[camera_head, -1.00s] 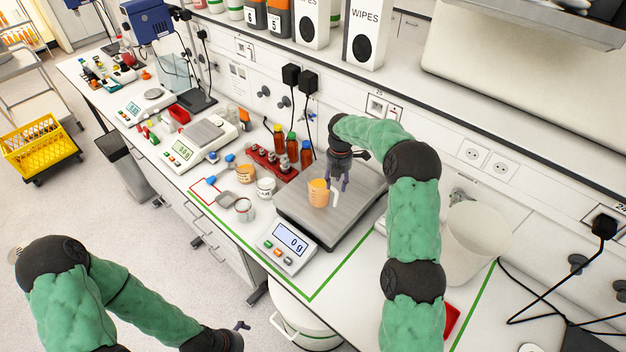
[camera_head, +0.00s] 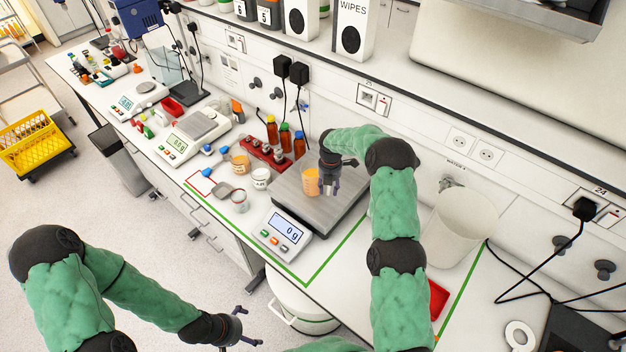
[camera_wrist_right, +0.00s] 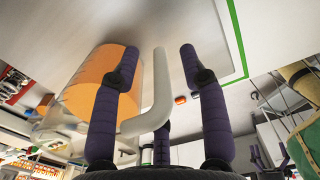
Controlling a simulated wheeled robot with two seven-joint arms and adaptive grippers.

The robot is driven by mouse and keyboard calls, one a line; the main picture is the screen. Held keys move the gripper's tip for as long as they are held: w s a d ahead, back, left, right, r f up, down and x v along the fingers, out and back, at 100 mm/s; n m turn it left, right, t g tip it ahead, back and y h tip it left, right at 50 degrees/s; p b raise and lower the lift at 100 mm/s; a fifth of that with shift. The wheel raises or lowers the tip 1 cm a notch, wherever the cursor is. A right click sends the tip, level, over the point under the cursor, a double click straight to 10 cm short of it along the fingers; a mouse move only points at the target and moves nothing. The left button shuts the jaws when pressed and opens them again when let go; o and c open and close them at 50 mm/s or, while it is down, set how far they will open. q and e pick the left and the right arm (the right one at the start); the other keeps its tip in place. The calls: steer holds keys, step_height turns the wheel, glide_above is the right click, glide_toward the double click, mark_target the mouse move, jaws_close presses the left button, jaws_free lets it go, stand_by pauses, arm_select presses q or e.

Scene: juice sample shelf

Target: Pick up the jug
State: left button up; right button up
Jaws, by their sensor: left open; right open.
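The jug (camera_head: 310,183) is a small clear jug with orange juice, standing upright on the grey plate of a large scale (camera_head: 336,216). My right gripper (camera_head: 331,188) is open at plate level, just right of the jug. In the right wrist view, the jug (camera_wrist_right: 95,85) fills the left side and its pale handle (camera_wrist_right: 158,100) lies between the spread fingers of my right gripper (camera_wrist_right: 160,55). I cannot tell whether any finger touches it. My left gripper (camera_head: 252,329) is open and empty, low in the head view, away from the bench.
The scale's display (camera_head: 284,227) reads 0 g. A red rack (camera_head: 264,155) with brown bottles stands behind left of the plate, and small cups (camera_head: 261,178) stand to its left. A white bin (camera_head: 462,226) and a red tray (camera_head: 438,298) are to the right.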

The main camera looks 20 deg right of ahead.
steer(key=shift+f, duration=0.5)
steer(key=shift+s, duration=0.1)
jaws_close()
steer(key=shift+r, duration=0.1)
steer(key=shift+r, duration=0.45)
step_height(320, 180, up, 2)
steer(key=shift+r+b, duration=0.2)
steer(key=shift+b, duration=0.2)
steer(key=s+a+r+b, duration=0.4)
steer(key=s+a+r, duration=0.5)
steer(key=a, duration=0.1)
steer(key=shift+s+a+r, duration=0.15)
steer(key=shift+r, duration=0.15)
